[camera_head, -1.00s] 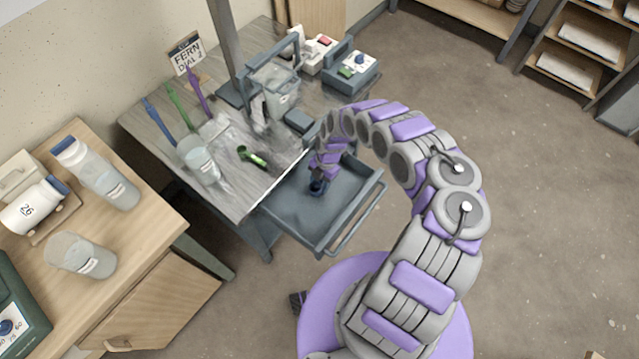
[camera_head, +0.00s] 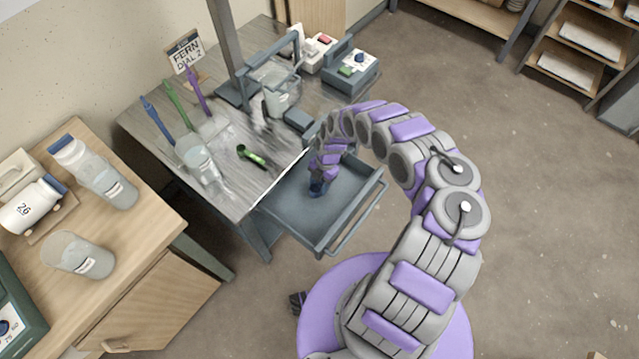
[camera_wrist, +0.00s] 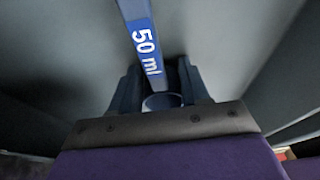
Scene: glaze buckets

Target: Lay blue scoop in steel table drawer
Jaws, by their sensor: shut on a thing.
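The blue scoop (camera_wrist: 147,45), its handle marked "50 ml", runs up between my fingers in the wrist view, with its round cup partly hidden low between them. My gripper (camera_wrist: 160,88) is shut on the scoop; in the head view my gripper (camera_head: 317,191) points down inside the open steel table drawer (camera_head: 290,212). The scoop is small and mostly hidden by my gripper there. Grey drawer surfaces surround it in the wrist view. I cannot tell whether the scoop touches the drawer floor. The steel table (camera_head: 235,185) stands behind the drawer.
A green scoop (camera_head: 252,156) lies on the tabletop near a clear cup (camera_head: 198,160). A clear bucket (camera_head: 278,95) stands under a grey frame, with a dial box (camera_head: 350,75) behind. The drawer has raised walls and a front handle (camera_head: 358,218). Its floor around my gripper looks bare.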

